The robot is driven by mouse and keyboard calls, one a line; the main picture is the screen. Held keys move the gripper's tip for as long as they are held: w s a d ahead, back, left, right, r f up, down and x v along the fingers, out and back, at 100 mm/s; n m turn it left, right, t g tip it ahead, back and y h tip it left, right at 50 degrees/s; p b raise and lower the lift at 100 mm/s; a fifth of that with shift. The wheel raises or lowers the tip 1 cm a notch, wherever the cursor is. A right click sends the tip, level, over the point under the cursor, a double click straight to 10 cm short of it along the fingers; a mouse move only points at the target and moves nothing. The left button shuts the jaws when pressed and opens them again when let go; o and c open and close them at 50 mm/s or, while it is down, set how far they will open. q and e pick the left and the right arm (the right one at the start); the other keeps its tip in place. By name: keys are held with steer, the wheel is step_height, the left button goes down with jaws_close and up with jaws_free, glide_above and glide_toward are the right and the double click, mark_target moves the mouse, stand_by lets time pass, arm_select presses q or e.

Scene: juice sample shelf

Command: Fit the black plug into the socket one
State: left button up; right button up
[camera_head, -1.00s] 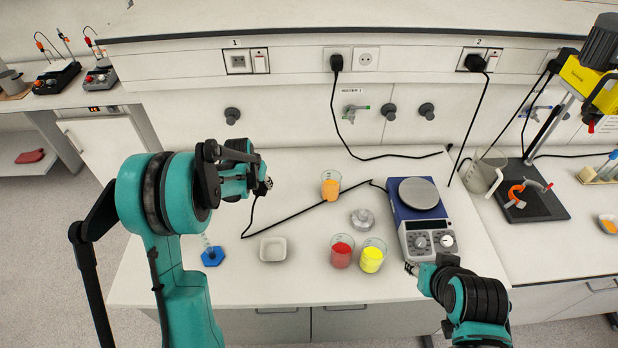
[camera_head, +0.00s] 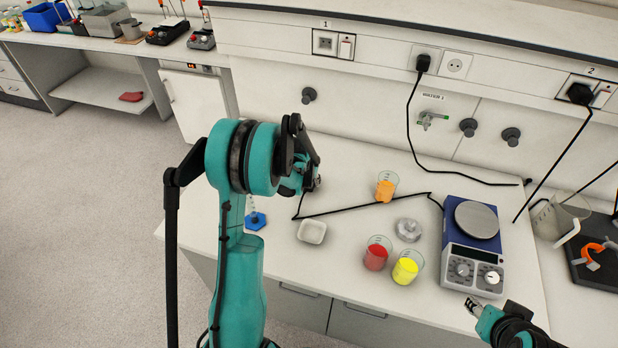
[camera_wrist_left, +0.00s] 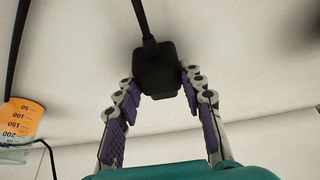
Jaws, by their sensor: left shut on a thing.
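My left gripper (camera_wrist_left: 155,95) is shut on the black plug (camera_wrist_left: 157,70), whose body sits between the purple-padded fingers in the left wrist view. A black cable runs up from the plug in that view. In the head view, the left gripper (camera_head: 312,182) is over the left part of the bench, and my own arm largely hides the plug. Socket one (camera_head: 325,43) is an empty square outlet under the label 1 on the back panel, above and apart from the gripper.
Orange (camera_head: 386,188), red (camera_head: 377,254) and yellow (camera_head: 406,268) beakers, a white dish (camera_head: 312,231) and a blue hexagonal base (camera_head: 256,221) stand on the bench. Another outlet (camera_head: 422,63) holds a black plug.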

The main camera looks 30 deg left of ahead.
arm_select(q)
steer(key=shift+f, duration=0.25)
steer(key=o, duration=1.4)
steer(key=shift+c, duration=0.2)
steer(key=shift+r, duration=0.1)
